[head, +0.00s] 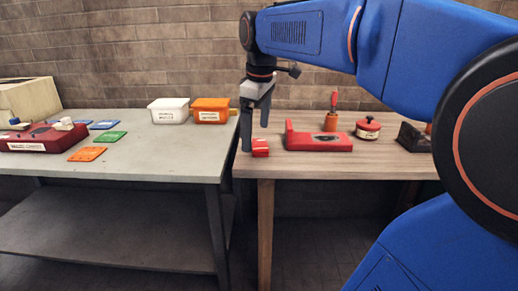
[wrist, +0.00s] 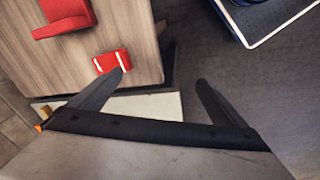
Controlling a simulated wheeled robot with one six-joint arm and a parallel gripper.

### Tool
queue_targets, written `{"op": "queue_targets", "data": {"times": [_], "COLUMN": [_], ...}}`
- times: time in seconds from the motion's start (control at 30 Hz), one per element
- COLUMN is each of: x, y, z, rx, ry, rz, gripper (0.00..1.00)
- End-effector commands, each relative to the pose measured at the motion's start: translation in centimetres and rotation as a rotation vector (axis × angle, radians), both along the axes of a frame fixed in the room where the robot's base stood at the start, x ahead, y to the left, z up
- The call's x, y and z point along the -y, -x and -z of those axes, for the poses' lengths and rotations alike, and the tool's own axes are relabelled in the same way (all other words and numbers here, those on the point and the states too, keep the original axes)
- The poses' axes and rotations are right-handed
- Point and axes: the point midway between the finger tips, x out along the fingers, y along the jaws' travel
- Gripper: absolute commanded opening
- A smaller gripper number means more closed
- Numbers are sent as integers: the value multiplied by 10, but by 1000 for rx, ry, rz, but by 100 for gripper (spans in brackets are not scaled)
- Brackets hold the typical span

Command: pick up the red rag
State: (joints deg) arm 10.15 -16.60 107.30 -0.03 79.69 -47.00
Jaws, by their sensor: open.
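The red rag (head: 260,148) is a small folded red bundle with white stripes. It lies on the wooden bench (head: 300,172) close to its left front corner, and it also shows in the wrist view (wrist: 111,60). My gripper (head: 256,138) points down over that corner, with its fingers apart and nothing between them. In the wrist view my gripper (wrist: 160,77) has its left fingertip overlapping the rag's edge, while the right fingertip is out over the floor. I cannot tell the height gap between fingertip and rag.
A red L-shaped block (head: 318,140) stands just right of the rag. The grey table (head: 150,155) at left carries a white bin (head: 168,112) and an orange bin (head: 210,112).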

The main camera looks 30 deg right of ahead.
Motion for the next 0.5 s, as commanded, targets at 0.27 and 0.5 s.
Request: {"op": "queue_targets", "data": {"times": [0.27, 0.5], "x": [49, 80], "y": [-73, -111], "z": [-43, -60], "rx": [-100, -155], "ry": [16, 9], "rz": [-239, -388], "gripper": [96, 96]}}
